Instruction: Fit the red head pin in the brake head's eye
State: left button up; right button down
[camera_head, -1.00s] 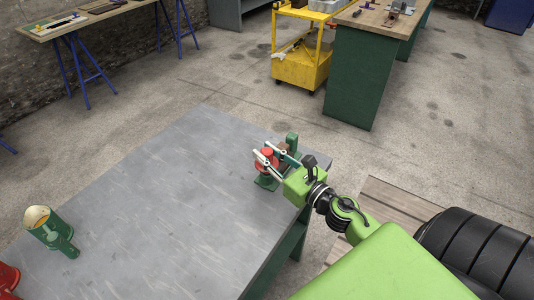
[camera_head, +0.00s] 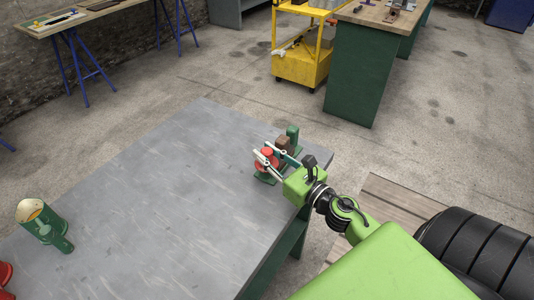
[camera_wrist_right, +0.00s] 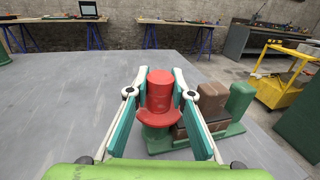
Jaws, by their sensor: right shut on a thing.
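The red head pin (camera_wrist_right: 159,92) stands upright between the fingers of my right gripper (camera_wrist_right: 159,92), with its wide red flange (camera_wrist_right: 158,117) low down. My right gripper (camera_head: 268,160) is shut on the pin, which also shows in the head view (camera_head: 267,153). A green fixture (camera_wrist_right: 240,100) with brown blocks (camera_wrist_right: 212,100), perhaps the brake head, is just beyond and to the right of the pin. Its green base (camera_wrist_right: 165,143) shows below the flange. The eye is hidden, and I cannot tell whether the pin is in it. My left gripper is not in view.
The grey table (camera_head: 180,180) is mostly bare. A yellow cart (camera_head: 300,60) and a green bench (camera_head: 355,65) stand behind.

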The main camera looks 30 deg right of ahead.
jog(key=shift+f, duration=0.4)
jog(key=c, duration=1.7)
grip_release()
jog(key=s, duration=0.4)
jog(key=s+d, duration=0.1)
jog(key=s, duration=0.7)
jog(key=shift+d, duration=0.3)
jog(key=shift+f, duration=0.1)
